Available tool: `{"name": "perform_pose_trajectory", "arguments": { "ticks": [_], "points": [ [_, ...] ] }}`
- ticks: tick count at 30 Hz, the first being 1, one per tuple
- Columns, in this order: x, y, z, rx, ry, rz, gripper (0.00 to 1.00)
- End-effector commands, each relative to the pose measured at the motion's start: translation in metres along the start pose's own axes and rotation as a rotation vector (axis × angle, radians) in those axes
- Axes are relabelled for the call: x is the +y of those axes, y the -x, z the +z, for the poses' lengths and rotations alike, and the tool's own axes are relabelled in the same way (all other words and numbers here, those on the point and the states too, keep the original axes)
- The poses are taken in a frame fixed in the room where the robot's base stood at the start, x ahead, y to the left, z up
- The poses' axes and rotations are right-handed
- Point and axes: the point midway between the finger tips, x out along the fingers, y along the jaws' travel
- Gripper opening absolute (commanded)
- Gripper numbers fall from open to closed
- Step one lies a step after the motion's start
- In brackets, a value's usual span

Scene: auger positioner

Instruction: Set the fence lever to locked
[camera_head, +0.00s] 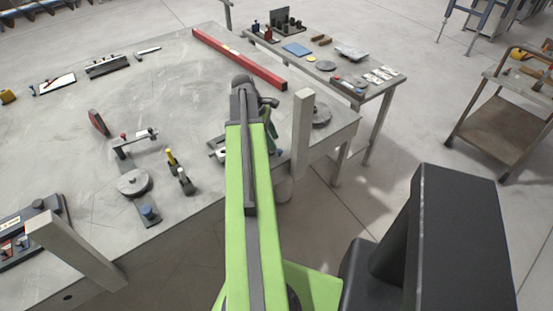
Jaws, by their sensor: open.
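My green arm reaches out over the near right part of the grey worktable (180,95). My gripper (271,128) is at the far end of the arm, mostly hidden behind the arm's dark links, and is open. A small metal fixture (217,150) lies just left of the arm and is partly covered by it. A round metal disc (320,114) shows to the right of the gripper, beside a grey post. I cannot tell which part is the fence lever or how it is set. No contact between gripper and fixture can be made out.
A plate fixture with a round disc (134,182) and blue knob stands left, near small yellow-topped toggles (172,158). Upright grey posts (302,130) (75,252) rise at the near edge. A red bar (238,57) lies at the back. The table's middle is mostly clear.

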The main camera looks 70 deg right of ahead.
Motion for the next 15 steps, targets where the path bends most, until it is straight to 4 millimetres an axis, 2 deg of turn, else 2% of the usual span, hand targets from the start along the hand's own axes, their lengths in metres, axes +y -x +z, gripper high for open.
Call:
{"name": "perform_pose_trajectory", "arguments": {
  "ticks": [1, 6, 15],
  "points": [
    [0.0, -0.02, -0.003, 0.0, -0.002, 0.0, 0.43],
    [0.0, -0.04, -0.002, 0.0, -0.002, 0.0, 0.43],
    [0.0, -0.045, 0.001, 0.0, -0.001, 0.001, 0.43]
  ]
}}
